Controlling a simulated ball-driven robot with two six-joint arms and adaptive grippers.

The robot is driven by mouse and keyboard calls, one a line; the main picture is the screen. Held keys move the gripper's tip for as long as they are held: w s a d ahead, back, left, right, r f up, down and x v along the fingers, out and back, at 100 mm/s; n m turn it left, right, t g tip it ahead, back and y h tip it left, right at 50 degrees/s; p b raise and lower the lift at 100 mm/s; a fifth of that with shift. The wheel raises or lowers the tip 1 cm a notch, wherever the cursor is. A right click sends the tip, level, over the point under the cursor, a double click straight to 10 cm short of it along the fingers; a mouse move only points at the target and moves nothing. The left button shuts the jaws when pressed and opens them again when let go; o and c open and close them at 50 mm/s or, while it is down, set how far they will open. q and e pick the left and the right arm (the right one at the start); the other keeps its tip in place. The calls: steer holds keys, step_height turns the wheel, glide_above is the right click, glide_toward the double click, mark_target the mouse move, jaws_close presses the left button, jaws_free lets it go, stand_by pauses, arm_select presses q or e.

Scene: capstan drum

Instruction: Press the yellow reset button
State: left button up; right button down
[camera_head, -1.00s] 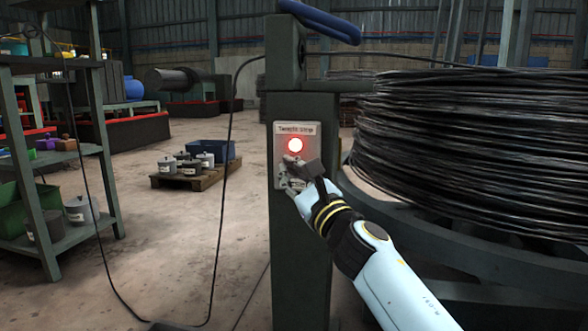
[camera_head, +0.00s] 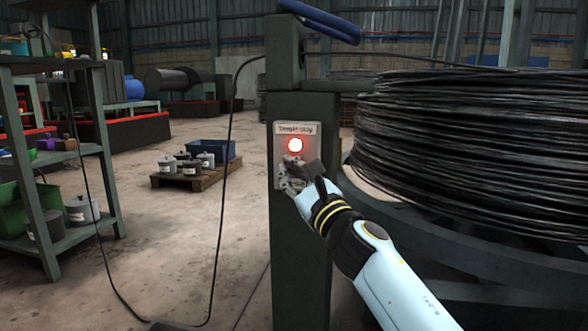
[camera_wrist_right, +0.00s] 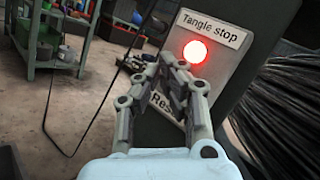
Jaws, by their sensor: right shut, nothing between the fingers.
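A light panel labelled "Tangle stop" (camera_head: 296,128) is on a dark green post, with a lit red light (camera_head: 295,145) below the label. In the right wrist view the red light (camera_wrist_right: 195,52) glows above my gripper, and a label beginning "Res" (camera_wrist_right: 163,108) is partly covered by the fingers. My right gripper (camera_head: 292,163) is shut and empty, with its fingertips at the panel just below the red light; in the wrist view its fingertips (camera_wrist_right: 167,62) meet in front of the panel. The yellow button is not visible; the gripper covers that lower area. I cannot tell whether the fingers touch it. My left gripper is not in view.
A large coil of black wire (camera_head: 460,150) fills the right side, beside the post (camera_head: 300,260). A shelf rack (camera_head: 95,150) stands at left. A pallet (camera_head: 205,180) with several pots and a blue crate is on the floor behind. A thin cable hangs left of the post.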

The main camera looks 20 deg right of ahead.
steer(key=shift+w+d, duration=0.25)
steer(key=shift+w, duration=0.1)
steer(key=shift+w+d, duration=0.3)
steer(key=shift+w, duration=0.15)
stand_by(0.8)
stand_by(0.3)
steer(key=shift+s+a, duration=0.55)
steer(key=shift+s, duration=0.3)
